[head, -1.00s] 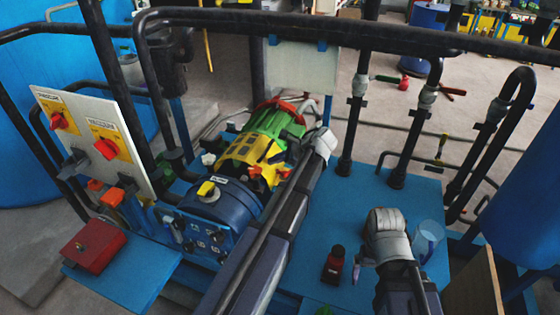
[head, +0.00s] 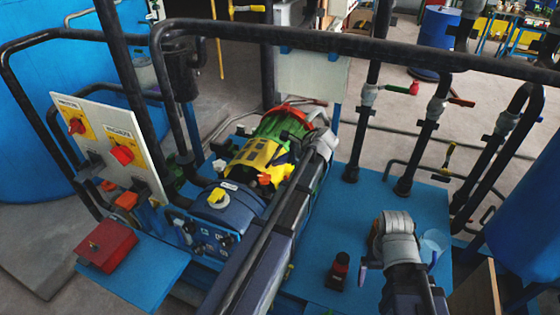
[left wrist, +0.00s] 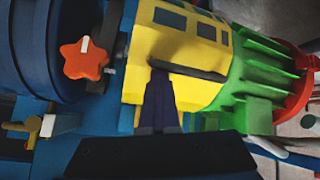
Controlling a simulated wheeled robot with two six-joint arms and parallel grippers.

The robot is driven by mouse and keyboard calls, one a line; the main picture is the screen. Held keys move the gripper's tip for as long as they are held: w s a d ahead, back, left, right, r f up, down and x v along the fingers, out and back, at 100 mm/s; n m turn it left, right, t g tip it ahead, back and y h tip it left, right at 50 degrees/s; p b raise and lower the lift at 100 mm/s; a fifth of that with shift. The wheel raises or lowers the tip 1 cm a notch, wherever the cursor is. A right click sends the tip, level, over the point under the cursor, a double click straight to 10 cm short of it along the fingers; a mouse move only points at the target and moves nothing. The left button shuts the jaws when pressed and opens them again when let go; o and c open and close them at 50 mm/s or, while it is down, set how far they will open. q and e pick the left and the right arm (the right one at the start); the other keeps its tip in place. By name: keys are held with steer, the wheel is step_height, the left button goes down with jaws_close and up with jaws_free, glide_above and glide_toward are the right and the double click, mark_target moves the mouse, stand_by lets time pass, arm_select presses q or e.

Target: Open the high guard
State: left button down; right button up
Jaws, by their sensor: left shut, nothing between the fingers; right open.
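A yellow guard (head: 255,158) with dark window slots sits over the machine between a dark blue housing (head: 215,207) and a green finned motor (head: 277,127). In the left wrist view the guard (left wrist: 185,35) fills the upper middle, with an orange star knob (left wrist: 85,58) at its left. My left gripper (left wrist: 159,75) is shut and empty, its fingertips at the guard's lower edge; whether they touch it I cannot tell. In the head view my left arm hides part of the guard's right side. My right gripper (head: 397,270) is open and empty over the blue deck.
Black pipe rails (head: 340,42) cross above the machine. A panel with red switches (head: 105,150) and a red box (head: 107,245) stand at left. Several vertical pipes rise at right. The blue deck (head: 340,215) between is clear.

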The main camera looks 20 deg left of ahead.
arm_select(q)
steer(key=a+r+h+p, duration=0.1)
steer(key=r+p, duration=0.1)
steer(key=p, duration=0.1)
steer(key=a+r+h+p, duration=0.1)
steer(key=a+r+p, duration=0.2)
steer(key=r+p, duration=0.1)
steer(key=p, duration=0.1)
steer(key=shift+s+a+r+h+p, duration=0.15)
steer(key=shift+a+r+h+p, duration=0.15)
steer(key=shift+a+h, duration=0.1)
steer(key=a+r+h+p, duration=0.2)
steer(key=a+h+p, duration=0.1)
steer(key=a, duration=0.8)
steer(key=s+a+r+h+p, duration=0.1)
steer(key=a+r+h+p, duration=0.2)
steer(key=a, duration=0.7)
steer(key=shift+s+a+n+t+h+p, duration=0.15)
steer(key=shift+a+n+t+h+p, duration=0.2)
steer(key=shift+h+p, duration=0.55)
steer(key=shift+d+r, duration=0.1)
